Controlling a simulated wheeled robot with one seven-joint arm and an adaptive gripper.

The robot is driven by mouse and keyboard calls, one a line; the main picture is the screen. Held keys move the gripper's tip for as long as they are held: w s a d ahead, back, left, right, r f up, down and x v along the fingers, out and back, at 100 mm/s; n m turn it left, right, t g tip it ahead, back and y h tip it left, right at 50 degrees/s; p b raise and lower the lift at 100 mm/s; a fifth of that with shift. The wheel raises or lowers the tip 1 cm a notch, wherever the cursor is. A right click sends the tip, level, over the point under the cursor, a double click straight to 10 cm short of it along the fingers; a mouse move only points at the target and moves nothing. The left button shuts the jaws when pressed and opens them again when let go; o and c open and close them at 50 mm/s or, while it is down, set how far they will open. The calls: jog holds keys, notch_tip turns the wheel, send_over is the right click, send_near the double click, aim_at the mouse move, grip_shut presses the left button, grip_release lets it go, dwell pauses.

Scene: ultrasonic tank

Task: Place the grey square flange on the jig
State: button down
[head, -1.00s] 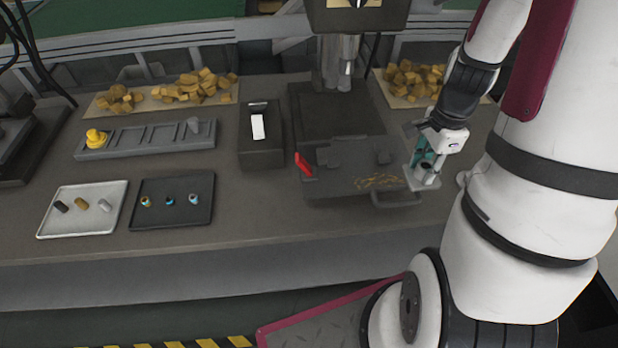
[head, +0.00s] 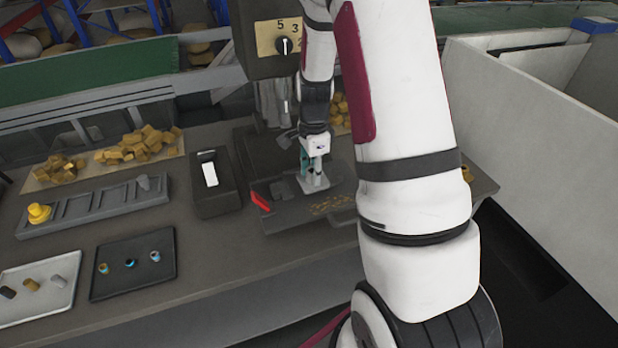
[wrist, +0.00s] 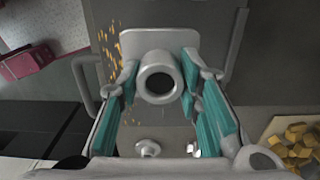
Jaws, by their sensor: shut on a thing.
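The grey square flange (wrist: 138,43) has a flat plate and a round hollow hub (wrist: 160,77). My gripper (wrist: 160,85) is shut on the hub, with one teal finger on each side. In the head view my gripper (head: 314,172) holds the flange (head: 313,185) over the rear part of the dark jig plate (head: 288,214) under the drill press. The plate looks nearly level. I cannot tell whether the flange touches the jig. The arm and gripper hide part of the jig. A red lever (head: 260,201) stands at the jig's left edge.
The drill press head (head: 265,45) is close behind my arm. A dark box with a white switch (head: 210,174) stands left of the jig. Trays (head: 135,285) with small parts lie farther left. Chips (head: 332,204) lie on the jig's front right.

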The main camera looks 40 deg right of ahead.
aim_at(309, 178)
jog(key=shift+w+a, duration=0.1)
jog(key=shift+w, duration=0.5)
jog(key=shift+w+f+p, duration=0.15)
jog(key=shift+f+p, duration=0.1)
jog(key=shift+f, duration=0.65)
jog(key=shift+w+f+p, duration=0.1)
jog(key=shift+f+p, duration=0.15)
jog(key=shift+f, duration=0.65)
jog(key=shift+f, duration=0.15)
jog(key=c, duration=1.2)
grip_release()
jog(key=shift+o, duration=0.2)
